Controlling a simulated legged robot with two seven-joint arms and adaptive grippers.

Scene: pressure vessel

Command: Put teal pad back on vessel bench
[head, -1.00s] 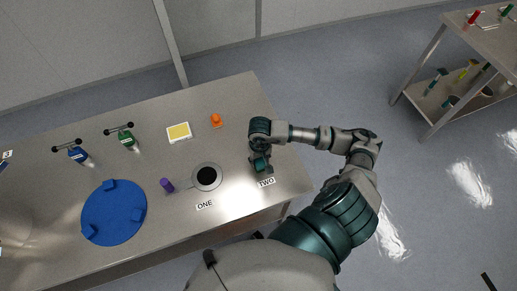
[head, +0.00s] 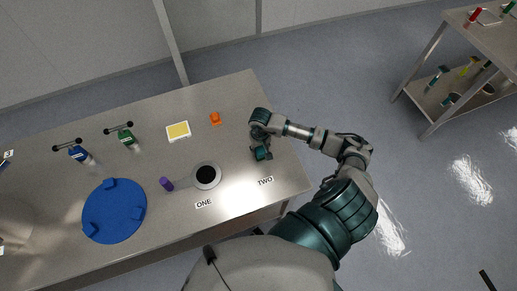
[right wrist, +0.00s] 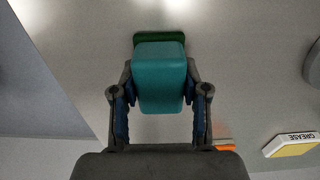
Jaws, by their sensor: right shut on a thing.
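The teal pad (right wrist: 160,76) is a rounded teal block with a darker green face at its far end, seen in the right wrist view between my right gripper's fingers. My right gripper (head: 261,152) is shut on it, over the right part of the bench, above the label TWO in the head view. The pad is small and mostly covered by the gripper there. I cannot tell whether the pad touches the bench surface. The vessel bench (head: 235,200) is a grey metal table. My left gripper is not in view.
An orange object (head: 215,119) and a yellow-topped GREASE box (head: 178,131) stand left of the gripper. A ring with a dark centre (head: 206,175), a purple object (head: 166,184) and a blue disc (head: 114,211) lie further left. Bare bench surrounds label TWO (head: 265,181).

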